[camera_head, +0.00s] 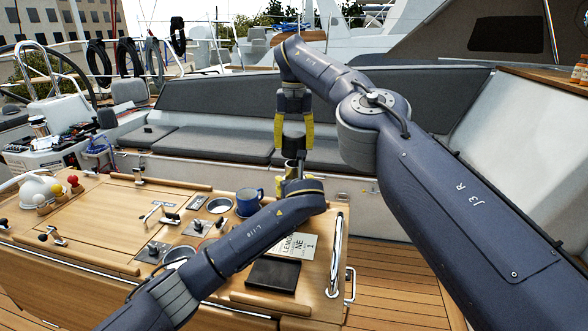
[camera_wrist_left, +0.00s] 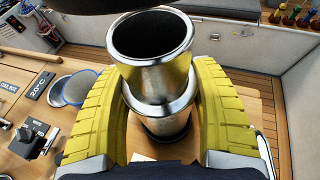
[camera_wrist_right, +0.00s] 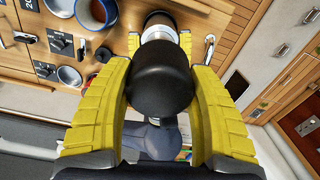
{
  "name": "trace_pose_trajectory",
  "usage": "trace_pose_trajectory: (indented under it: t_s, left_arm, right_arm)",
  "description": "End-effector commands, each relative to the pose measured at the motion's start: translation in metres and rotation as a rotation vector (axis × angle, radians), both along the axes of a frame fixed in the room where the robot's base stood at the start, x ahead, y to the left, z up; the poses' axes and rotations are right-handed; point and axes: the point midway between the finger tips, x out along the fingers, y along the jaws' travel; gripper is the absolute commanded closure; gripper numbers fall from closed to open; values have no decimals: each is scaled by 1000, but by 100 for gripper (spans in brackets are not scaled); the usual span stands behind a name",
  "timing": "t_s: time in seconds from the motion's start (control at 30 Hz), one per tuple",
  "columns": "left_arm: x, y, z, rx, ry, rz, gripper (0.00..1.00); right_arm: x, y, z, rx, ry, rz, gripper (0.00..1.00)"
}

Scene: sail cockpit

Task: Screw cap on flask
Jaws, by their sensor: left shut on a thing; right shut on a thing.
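The steel flask (camera_wrist_left: 160,85) stands upright between the yellow pads of my left gripper (camera_wrist_left: 158,110), its round mouth open and dark inside. In the head view the flask (camera_head: 291,170) shows just above my left gripper (camera_head: 293,188), over the table's right part. My right gripper (camera_wrist_right: 160,75) is shut on the black cap (camera_wrist_right: 160,80). In the head view my right gripper (camera_head: 294,140) points down above the flask. A dark rounded edge, likely the cap (camera_wrist_left: 115,4), shows at the top of the left wrist view, apart from the flask's mouth.
The wooden cockpit table (camera_head: 100,215) lies below. A blue mug (camera_head: 249,203), a dark flat box (camera_head: 273,275) and a printed card (camera_head: 297,245) are close to my left arm. A metal rail (camera_head: 335,255) lines the table's right end. Grey benches (camera_head: 215,143) stand behind.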

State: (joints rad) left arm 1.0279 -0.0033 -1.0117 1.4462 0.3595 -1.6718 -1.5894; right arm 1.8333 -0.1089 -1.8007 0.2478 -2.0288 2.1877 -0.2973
Motion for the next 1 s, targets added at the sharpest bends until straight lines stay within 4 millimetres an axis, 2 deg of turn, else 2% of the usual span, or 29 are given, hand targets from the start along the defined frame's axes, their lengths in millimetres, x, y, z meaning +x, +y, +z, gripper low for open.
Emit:
trace_pose_trajectory:
  t_s: [0.13, 0.7, 1.0]
  left_arm:
    - [0, 0, 0, -1, -1, 0, 83]
    - [0, 0, 1, -1, -1, 0, 83]
    - [0, 0, 1, -1, -1, 0, 83]
  right_arm:
    - [-1, 0, -5, 0, 0, 77, 76]
    - [-1, 0, -43, -1, 1, 670, 76]
    - [0, 0, -46, -2, 1, 736, 76]
